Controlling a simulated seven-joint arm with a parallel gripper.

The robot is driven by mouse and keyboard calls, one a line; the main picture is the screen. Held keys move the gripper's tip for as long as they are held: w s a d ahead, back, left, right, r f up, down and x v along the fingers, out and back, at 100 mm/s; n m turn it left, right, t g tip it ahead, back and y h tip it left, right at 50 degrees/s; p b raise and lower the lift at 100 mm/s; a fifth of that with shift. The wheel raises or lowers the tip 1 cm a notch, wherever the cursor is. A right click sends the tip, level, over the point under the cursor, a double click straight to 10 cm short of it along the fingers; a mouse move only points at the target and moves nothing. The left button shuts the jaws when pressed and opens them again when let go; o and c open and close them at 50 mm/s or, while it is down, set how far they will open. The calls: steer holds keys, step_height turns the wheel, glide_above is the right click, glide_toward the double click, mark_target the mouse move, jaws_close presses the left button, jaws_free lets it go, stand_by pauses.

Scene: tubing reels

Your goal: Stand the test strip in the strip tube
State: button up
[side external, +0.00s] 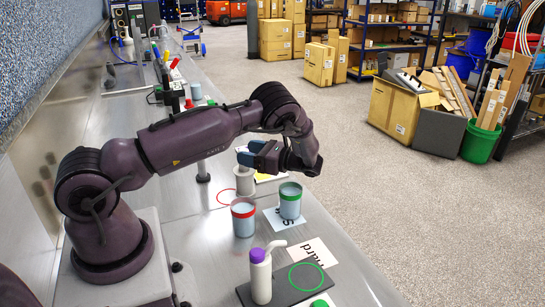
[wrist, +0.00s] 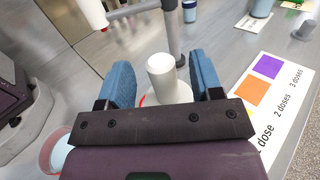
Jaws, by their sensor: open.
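My gripper (wrist: 165,80) is open, its two blue fingers on either side of a pale grey upright cylinder (wrist: 161,65) with a wider base. The fingers look apart from it on both sides, and nothing is held. In the side external view my gripper (side external: 258,157) is just above the same cylinder (side external: 244,182). I cannot tell whether this cylinder is the strip tube. I cannot make out the test strip in either view.
A red-rimmed cup (side external: 243,219) and a green-rimmed cup (side external: 290,202) stand close by. A purple-capped white bottle (side external: 261,278) stands at a dark plate (side external: 287,289) with a green ring. A dose colour card (wrist: 278,97) lies right of my gripper in the wrist view.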

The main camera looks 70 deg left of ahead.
steer(key=v, duration=1)
step_height(320, 180, up, 10)
steer(key=d+n+t+h, duration=0.2)
steer(key=n+t+h, duration=0.1)
steer(key=t+h, duration=0.1)
steer(key=s+d+r+n+t+h, duration=0.4)
steer(key=s+d+r+t+h, duration=0.3)
steer(key=s+d+r+t, duration=0.45)
steer(key=s+d+r+n+t+h, duration=0.1)
steer(key=s+d+n+t, duration=0.1)
steer(key=s+d, duration=0.4)
steer(key=s+t, duration=0.1)
steer(key=s, duration=0.2)
steer(key=shift+s+d+r+h, duration=0.25)
steer(key=shift+d+r+h, duration=0.05)
steer(key=shift+r+h, duration=0.1)
